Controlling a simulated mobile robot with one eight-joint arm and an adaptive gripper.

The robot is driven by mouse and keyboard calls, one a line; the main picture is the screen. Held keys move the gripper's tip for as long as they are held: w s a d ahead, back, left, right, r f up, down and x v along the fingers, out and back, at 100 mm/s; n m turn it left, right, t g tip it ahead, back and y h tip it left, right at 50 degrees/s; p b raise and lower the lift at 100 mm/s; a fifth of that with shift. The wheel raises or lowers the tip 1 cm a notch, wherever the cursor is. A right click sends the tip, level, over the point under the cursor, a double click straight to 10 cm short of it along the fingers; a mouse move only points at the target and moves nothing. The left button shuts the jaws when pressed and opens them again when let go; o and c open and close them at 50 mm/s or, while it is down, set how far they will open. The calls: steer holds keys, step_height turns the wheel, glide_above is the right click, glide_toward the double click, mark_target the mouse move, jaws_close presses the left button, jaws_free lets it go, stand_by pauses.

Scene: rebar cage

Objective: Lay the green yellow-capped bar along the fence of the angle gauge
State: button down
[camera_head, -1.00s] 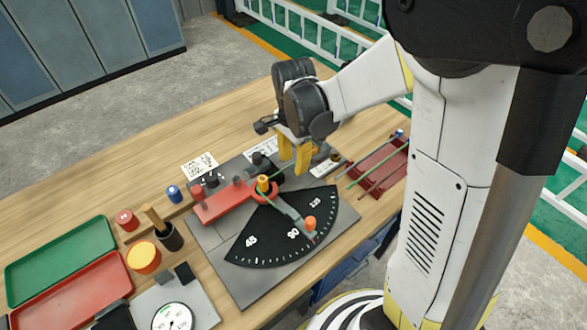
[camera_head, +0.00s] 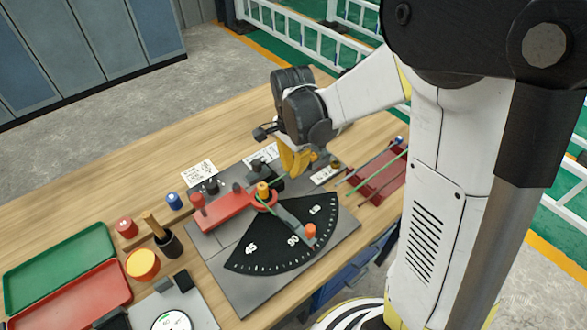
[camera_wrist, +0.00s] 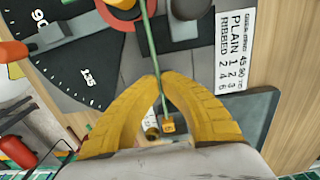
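The angle gauge (camera_head: 280,238) lies on the table, a black fan marked 45 and 90. Its red fence (camera_head: 226,208) runs left from the orange-knobbed pivot (camera_head: 263,189). Its swing arm ends in another orange knob (camera_head: 310,230). The green bar (camera_wrist: 150,45) runs from the gauge pivot area back between my fingers in the wrist view. Its yellow cap (camera_wrist: 168,124) shows on the palm side of the fingertips. My gripper (camera_wrist: 156,80) has its yellow fingertips closed together on the bar. In the head view, my gripper (camera_head: 294,170) hides part of it.
A dark red tray (camera_head: 385,190) with several bars stands to the right. A printed card (camera_wrist: 236,45) lies near the gauge. Green (camera_head: 60,262) and red (camera_head: 72,302) trays, a yellow-topped pot (camera_head: 142,264) and a dial gauge (camera_head: 172,321) stand at the left.

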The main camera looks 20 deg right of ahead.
steer(key=shift+w+a+r, duration=0.15)
steer(key=shift+a, duration=0.05)
step_height(320, 180, up, 7)
steer(key=p, duration=0.5)
steer(key=shift+r+p, duration=0.15)
steer(key=shift+p, duration=0.2)
